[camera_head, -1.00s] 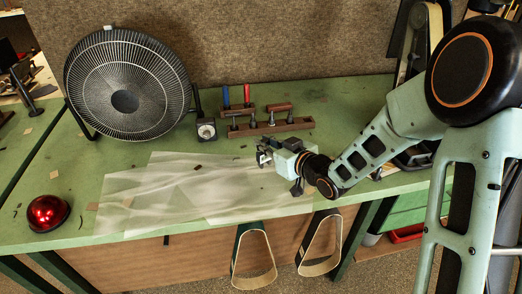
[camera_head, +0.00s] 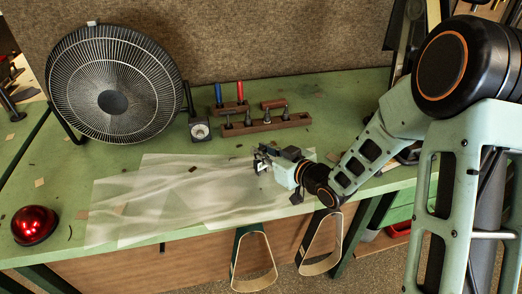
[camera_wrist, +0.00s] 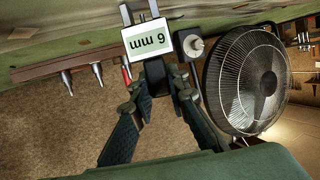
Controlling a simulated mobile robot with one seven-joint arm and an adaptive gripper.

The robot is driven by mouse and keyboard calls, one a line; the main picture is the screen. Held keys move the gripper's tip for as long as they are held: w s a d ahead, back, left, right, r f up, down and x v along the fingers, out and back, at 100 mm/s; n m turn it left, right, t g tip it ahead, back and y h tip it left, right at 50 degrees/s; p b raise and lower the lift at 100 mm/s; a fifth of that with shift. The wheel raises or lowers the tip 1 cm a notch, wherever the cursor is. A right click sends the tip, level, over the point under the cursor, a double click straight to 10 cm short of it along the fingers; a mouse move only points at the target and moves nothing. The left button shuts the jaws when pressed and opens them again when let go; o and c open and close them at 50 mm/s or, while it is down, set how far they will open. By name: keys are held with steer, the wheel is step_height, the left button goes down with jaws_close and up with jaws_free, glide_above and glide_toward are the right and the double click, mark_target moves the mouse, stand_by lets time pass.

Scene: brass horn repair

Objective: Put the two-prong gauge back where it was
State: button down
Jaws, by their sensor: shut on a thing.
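The two-prong gauge (camera_wrist: 145,58) is a pale block with a green-edged "6 mm" label, upside down in the wrist view, and two grey prongs pointing to the top of that picture. My gripper (camera_wrist: 158,90) is shut on its dark stem. In the head view my gripper (camera_head: 268,162) is over the pale sheets, in front of the tool racks, and the gauge there is small and hard to make out. The long brown rack (camera_head: 290,124) holds several grey metal pieces upright. I cannot tell which place belongs to the gauge.
A smaller rack holds a blue and a red handled tool (camera_head: 239,92). A dark box with a white dial (camera_head: 200,131) stands left of the racks. A large black fan (camera_head: 113,101) is at the back left, and a red dome (camera_head: 34,225) at the front left. Pale sheets (camera_head: 150,205) lie flat.

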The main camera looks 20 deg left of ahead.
steer(key=shift+f, duration=0.25)
steer(key=c, duration=1.9)
jaws_free()
steer(key=shift+r, duration=0.1)
steer(key=shift+r, duration=0.15)
steer(key=shift+d+r, duration=0.1)
steer(key=shift+d, duration=0.1)
steer(key=v, duration=1.1)
steer(key=shift+s+d+r, duration=0.1)
steer(key=shift+s+d, duration=0.1)
steer(key=shift+s, duration=0.1)
